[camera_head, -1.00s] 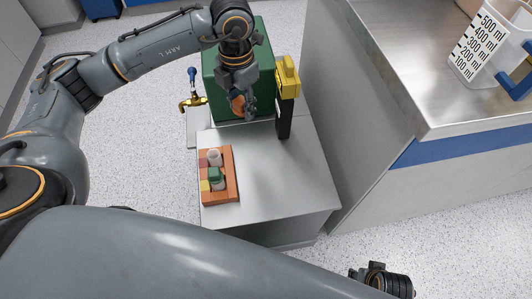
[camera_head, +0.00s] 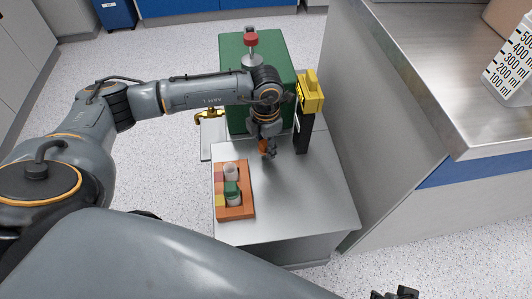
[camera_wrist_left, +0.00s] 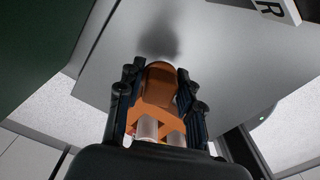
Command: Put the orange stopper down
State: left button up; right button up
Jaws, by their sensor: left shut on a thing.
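My left gripper (camera_head: 267,152) is shut on the orange stopper (camera_head: 263,146), over the grey metal table (camera_head: 305,205) just in front of the green box. In the left wrist view the stopper (camera_wrist_left: 160,88) sits between the two dark fingers of the gripper (camera_wrist_left: 160,80). A dark shadow lies on the table beyond it. I cannot tell whether the stopper touches the table. Two pale cylinders show behind the stopper, near the gripper's palm. A small part of my right gripper (camera_head: 395,293) shows at the bottom edge; its fingers are unclear.
The green box (camera_head: 240,50) stands at the back, with a red-topped part (camera_head: 251,40) on it. A yellow block (camera_head: 311,93) on a black post stands right of the gripper. An orange rack (camera_head: 235,210) with vials is at left. The table's front right is clear.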

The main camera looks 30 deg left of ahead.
pick_arm(q)
notch_tip(320, 180, down, 3)
jog(key=shift+r, duration=0.1)
jog(key=shift+f, duration=0.3)
pick_arm(e)
jog(key=shift+v, duration=1.1)
pick_arm(q)
jog(key=shift+f+b, duration=0.1)
jog(key=shift+b, duration=0.2)
pick_arm(e)
jog(key=shift+r, duration=0.25)
pick_arm(q)
jog(key=o, duration=0.8)
jog(key=shift+o, duration=0.2)
pick_arm(e)
jog(key=shift+r, duration=0.15)
jog(key=shift+w+r, duration=0.1)
pick_arm(q)
notch_tip(320, 180, up, 12)
jog(key=shift+r+p, duration=0.15)
jog(key=shift+p, duration=0.9)
pick_arm(e)
notch_tip(320, 180, down, 8)
jog(key=shift+w, duration=0.25)
